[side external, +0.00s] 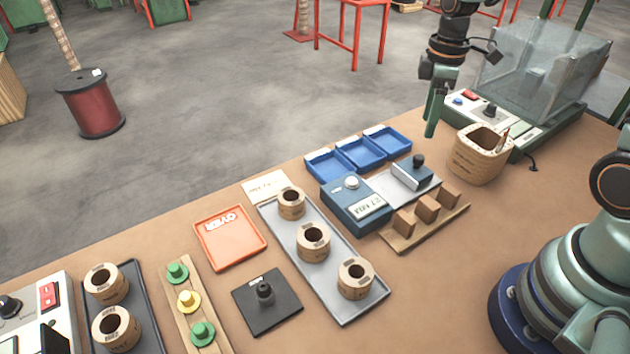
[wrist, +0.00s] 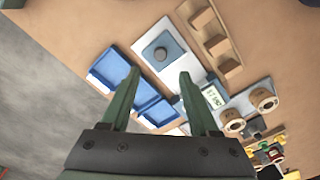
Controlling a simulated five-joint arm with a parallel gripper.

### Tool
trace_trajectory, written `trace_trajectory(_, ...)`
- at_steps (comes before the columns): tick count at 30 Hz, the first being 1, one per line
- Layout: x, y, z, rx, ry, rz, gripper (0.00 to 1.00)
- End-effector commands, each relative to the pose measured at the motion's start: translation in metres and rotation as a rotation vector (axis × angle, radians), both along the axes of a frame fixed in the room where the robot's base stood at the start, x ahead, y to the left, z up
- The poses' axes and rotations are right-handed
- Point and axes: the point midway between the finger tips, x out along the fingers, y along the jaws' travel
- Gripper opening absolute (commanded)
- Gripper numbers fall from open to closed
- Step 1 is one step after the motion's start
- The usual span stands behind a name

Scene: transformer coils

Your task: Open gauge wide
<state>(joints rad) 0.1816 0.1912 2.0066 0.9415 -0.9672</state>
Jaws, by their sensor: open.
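The gauge has a blue body (side external: 352,203) with a round dial and a label at its left end. A grey sliding block with a dark knob (side external: 418,161) stands on its light bed, apart from the body, with a strip of bed showing between them. The wrist view shows the knob (wrist: 161,53) and the labelled body (wrist: 212,96). My gripper (side external: 431,133) hangs in the air behind and to the right of the knob, pointing down. In the wrist view its two green fingers (wrist: 159,73) are spread with nothing between them. It touches no part of the gauge.
Blue bins (side external: 361,153) stand behind the gauge. A wooden rack (side external: 422,226) with brown blocks is in front. A woven basket (side external: 479,153) and a clear-walled machine (side external: 543,72) are at the right. A grey tray (side external: 342,311) with three coils lies to the left.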

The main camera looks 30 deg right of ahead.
Motion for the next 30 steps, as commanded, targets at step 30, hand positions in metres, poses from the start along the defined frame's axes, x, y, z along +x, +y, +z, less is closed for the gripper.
trace_trajectory(30,-0.026,0.028,0.077,0.004,-0.182,-0.269,0.62)
